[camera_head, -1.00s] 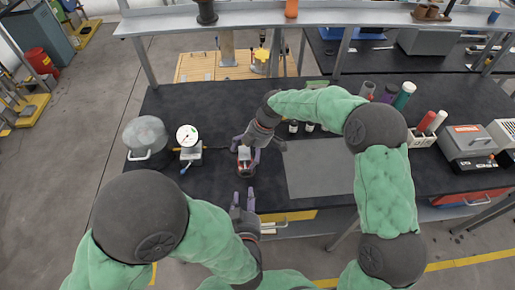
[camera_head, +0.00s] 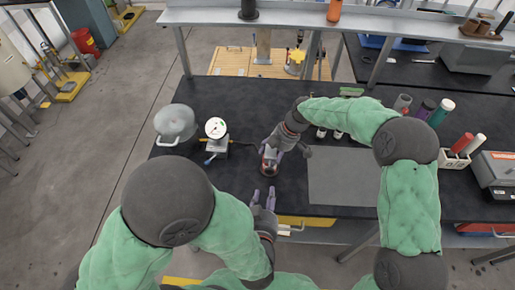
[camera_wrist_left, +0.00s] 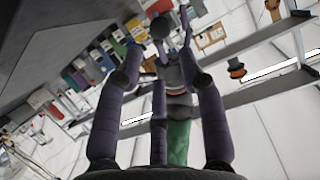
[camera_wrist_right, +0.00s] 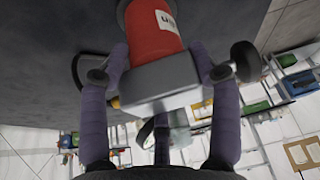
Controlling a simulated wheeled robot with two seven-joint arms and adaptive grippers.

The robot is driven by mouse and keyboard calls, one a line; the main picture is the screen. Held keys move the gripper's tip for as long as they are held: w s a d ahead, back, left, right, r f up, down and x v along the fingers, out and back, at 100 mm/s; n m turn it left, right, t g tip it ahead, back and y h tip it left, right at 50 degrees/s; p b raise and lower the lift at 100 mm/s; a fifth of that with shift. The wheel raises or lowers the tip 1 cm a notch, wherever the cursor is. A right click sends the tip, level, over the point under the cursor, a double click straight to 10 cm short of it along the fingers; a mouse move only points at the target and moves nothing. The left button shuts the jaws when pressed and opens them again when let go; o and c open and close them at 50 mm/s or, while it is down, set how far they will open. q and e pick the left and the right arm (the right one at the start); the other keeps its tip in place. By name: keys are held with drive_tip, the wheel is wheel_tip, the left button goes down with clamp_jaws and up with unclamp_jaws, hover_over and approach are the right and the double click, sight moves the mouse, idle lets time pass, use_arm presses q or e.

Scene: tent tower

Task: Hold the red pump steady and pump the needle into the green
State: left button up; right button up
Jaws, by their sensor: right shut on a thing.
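The red pump (camera_head: 269,171) stands on the dark bench; the right wrist view shows its red body (camera_wrist_right: 150,32) and grey head (camera_wrist_right: 158,82) with a dark knob. My right gripper (camera_head: 272,148) is shut on the pump, its fingers on either side of the grey head. My left gripper (camera_head: 263,194) is open and empty, just in front of the pump on the near side. In the left wrist view its fingers (camera_wrist_left: 162,80) are spread. The gauge (camera_head: 215,128) has a white dial and stands left of the pump; its needle is too small to read.
A grey pot (camera_head: 175,122) stands left of the gauge. A grey mat (camera_head: 342,177) lies right of the pump. A white holder (camera_head: 454,159) with red and white cylinders is farther right. A shelf (camera_head: 300,18) crosses the back.

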use_arm(q)
drive_tip(key=shift+c, duration=0.3)
clamp_jaws()
drive_tip(key=s+m, duration=0.2)
drive_tip(key=m, duration=0.3)
drive_tip(key=s+m, duration=0.2)
drive_tip(key=m, duration=0.4)
drive_tip(key=s+m, duration=0.1)
drive_tip(key=m, duration=0.4)
drive_tip(key=shift+s+d+f+y, duration=0.3)
drive_tip(key=shift+s+f, duration=0.1)
